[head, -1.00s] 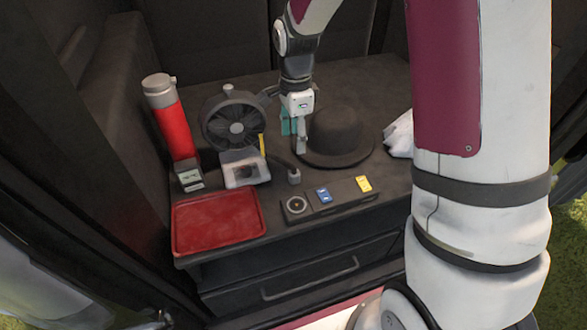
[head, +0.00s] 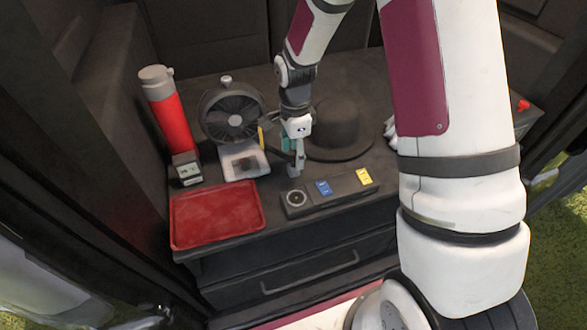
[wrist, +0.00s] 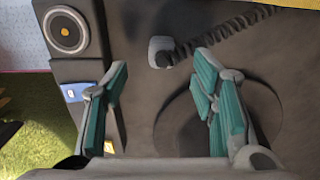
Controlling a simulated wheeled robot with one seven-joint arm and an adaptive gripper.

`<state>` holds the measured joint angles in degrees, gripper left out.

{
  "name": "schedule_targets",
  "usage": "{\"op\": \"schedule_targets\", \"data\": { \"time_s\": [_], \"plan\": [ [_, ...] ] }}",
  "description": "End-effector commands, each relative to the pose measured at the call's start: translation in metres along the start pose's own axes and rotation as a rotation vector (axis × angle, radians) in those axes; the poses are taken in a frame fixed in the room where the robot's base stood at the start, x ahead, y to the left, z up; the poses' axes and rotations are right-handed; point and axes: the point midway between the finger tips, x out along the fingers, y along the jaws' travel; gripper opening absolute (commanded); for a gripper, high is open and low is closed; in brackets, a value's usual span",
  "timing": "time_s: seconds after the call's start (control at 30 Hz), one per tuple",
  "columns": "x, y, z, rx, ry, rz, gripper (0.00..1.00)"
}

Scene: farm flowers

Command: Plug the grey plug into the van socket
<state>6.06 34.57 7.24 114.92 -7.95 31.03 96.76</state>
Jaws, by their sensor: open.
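The grey plug (wrist: 160,51) stands on the dark counter, with a coiled dark cable running from it in the wrist view. In the head view the plug (head: 294,171) is partly hidden by my gripper. The van socket is a round ringed port (wrist: 65,31) on a dark panel; it also shows in the head view (head: 295,198). My gripper (wrist: 160,85) has teal finger pads spread wide and nothing between them. In the wrist view the plug lies beyond the fingertips, between them. In the head view my gripper (head: 295,156) is low over the counter, just behind the panel.
The panel also carries a blue switch (head: 324,187) and a yellow switch (head: 364,177). A fan (head: 233,117), a red flask (head: 170,115), a white-edged box (head: 244,162) and a red tray (head: 216,213) are left.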

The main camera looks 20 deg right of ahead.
Motion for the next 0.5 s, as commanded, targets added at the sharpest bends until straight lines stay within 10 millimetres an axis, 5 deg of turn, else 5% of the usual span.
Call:
{"op": "schedule_targets", "data": {
  "time_s": [0.33,0.5],
  "plan": [
    [0.002,0.0,0.0,0.0,0.0,-0.001,0.53],
    [0.023,-0.001,0.001,0.0,-0.001,0.003,0.53]
  ]
}}
